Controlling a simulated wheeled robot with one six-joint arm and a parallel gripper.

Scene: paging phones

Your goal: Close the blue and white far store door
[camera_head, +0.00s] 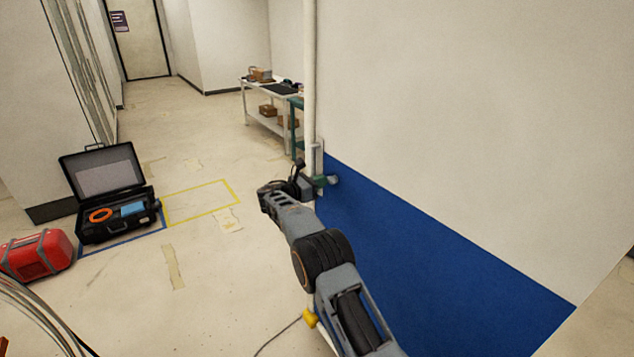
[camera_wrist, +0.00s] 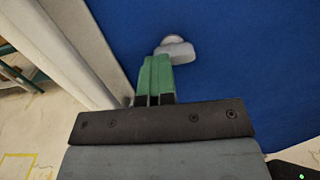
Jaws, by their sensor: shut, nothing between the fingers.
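The blue and white door (camera_head: 460,110) fills the right side of the head view, white above and blue below. Its blue part also fills much of the wrist view (camera_wrist: 255,70). A grey-white handle (camera_head: 334,180) sticks out near its left edge. In the wrist view the handle (camera_wrist: 175,50) is just beyond my fingertips. My gripper (camera_head: 322,181) has green fingers, shut together with nothing between them. The fingertips are at or very close to the handle; I cannot tell if they touch it. How far the door stands open is not clear.
A white post (camera_head: 310,70) runs along the door's left edge. Shelving (camera_head: 265,115) with boxes stands behind it. An open black case (camera_head: 115,232) and a red bag (camera_head: 35,257) lie on the floor at left. The floor between (camera_head: 215,270) is mostly clear.

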